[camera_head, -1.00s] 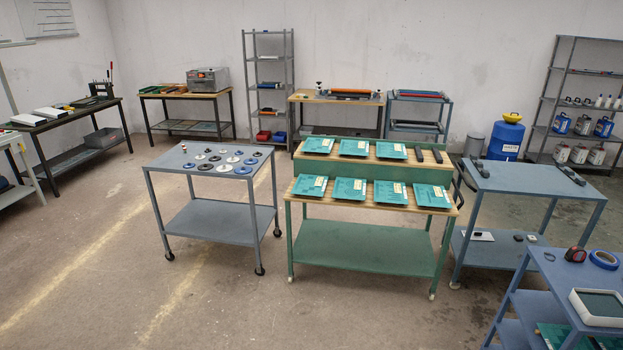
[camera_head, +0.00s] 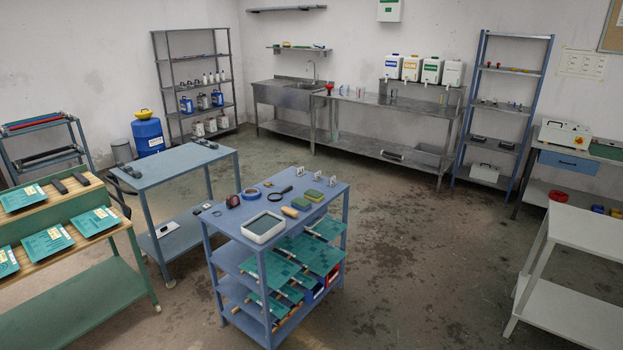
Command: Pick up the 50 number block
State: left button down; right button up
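Several small white upright pieces (camera_head: 316,175) stand along the back right edge of the blue cart's top (camera_head: 337,191). They may be number blocks, but they are too small for any number to be read, so I cannot tell which one is the 50. Neither of my grippers is in view.
The blue cart also holds a white-framed tray (camera_head: 263,227), a magnifier (camera_head: 280,193), a tape measure (camera_head: 233,201) and sponges (camera_head: 313,195). A grey-blue table (camera_head: 172,166) stands to its left, a white table (camera_head: 590,232) at far right. Open floor (camera_head: 430,260) lies between.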

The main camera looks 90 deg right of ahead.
aim_at(332, 181)
jog(key=l+z, duration=0.15)
jog(key=z, duration=0.3)
jog(key=l+z, duration=0.2)
jog(key=z, duration=0.25)
jog(key=l+z, duration=0.2)
jog(key=z, duration=0.25)
jog(key=l+z, duration=0.2)
jog(key=z, duration=0.25)
jog(key=i+l+z, duration=0.2)
jog(key=l+z, duration=0.15)
jog(key=i+l+z, duration=0.4)
jog(key=i+l, duration=0.35)
jog(key=l, duration=0.25)
